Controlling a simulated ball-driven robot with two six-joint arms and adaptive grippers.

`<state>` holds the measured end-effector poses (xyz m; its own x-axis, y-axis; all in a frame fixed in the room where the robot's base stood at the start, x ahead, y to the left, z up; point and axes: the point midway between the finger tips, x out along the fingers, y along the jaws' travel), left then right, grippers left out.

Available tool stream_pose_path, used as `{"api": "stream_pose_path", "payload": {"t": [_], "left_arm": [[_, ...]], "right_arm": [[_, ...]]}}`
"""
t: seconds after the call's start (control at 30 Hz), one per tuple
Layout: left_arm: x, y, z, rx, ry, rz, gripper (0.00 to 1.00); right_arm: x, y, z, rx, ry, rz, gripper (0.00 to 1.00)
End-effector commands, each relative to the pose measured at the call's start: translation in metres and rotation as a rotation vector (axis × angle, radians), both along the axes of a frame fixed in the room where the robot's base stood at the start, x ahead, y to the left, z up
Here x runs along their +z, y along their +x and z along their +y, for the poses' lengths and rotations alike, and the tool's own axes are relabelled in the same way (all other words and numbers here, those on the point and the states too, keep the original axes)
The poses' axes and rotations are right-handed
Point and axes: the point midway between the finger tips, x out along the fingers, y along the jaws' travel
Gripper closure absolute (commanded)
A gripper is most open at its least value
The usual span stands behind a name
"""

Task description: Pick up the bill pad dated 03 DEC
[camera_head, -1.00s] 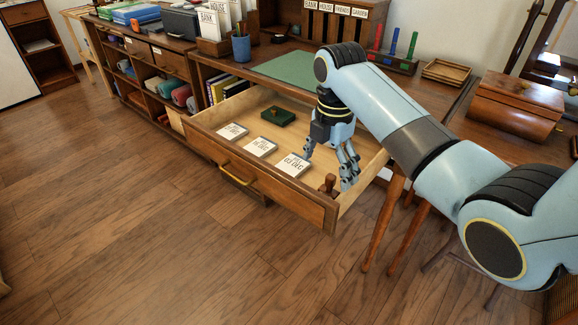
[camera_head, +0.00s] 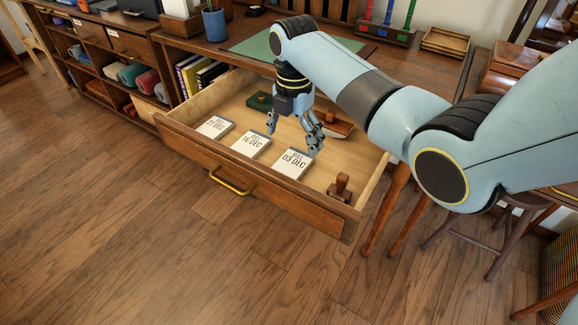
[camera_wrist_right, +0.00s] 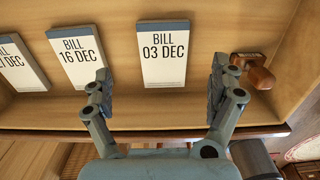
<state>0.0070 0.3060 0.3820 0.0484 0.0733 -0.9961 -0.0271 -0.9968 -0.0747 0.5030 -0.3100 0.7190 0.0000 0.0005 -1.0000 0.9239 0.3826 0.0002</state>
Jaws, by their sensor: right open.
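The bill pad dated 03 DEC (camera_head: 293,163) lies flat in the open drawer, rightmost of three white pads; it also shows in the right wrist view (camera_wrist_right: 163,58). The pads 16 DEC (camera_head: 250,144) and 21 DEC (camera_head: 215,127) lie to its left. My right gripper (camera_head: 295,142) is open and empty, above and behind the 03 DEC pad in the head view. In the right wrist view its fingers (camera_wrist_right: 160,88) are spread wide, with the 03 DEC pad beyond the gap between them. My left gripper is not in view.
The drawer (camera_head: 260,196) has raised walls. A wooden-handled stamp (camera_head: 340,188) stands near its front right corner. A green box (camera_head: 260,102) and a red-brown item (camera_head: 338,128) lie further back. The desk top overhangs the drawer's rear.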

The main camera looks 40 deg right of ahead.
Motion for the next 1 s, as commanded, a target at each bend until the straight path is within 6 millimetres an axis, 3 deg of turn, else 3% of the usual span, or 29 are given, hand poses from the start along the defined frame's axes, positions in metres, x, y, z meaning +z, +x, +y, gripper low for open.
{"api": "stream_pose_path", "payload": {"t": [0.17, 0.5, 0.77, 1.0], "left_arm": [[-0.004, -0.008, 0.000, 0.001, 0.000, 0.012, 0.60], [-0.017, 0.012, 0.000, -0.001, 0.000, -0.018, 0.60], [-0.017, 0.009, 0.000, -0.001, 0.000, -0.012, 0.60], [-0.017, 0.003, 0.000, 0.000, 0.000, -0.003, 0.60]], "right_arm": [[-0.013, -0.001, 0.001, 0.000, 0.000, 0.000, 0.08], [-0.059, -0.011, 0.009, 0.000, -0.001, 0.002, 0.08], [-0.061, -0.010, 0.009, 0.000, -0.001, -0.001, 0.08], [-0.061, -0.010, 0.009, 0.000, -0.001, -0.001, 0.39]]}}
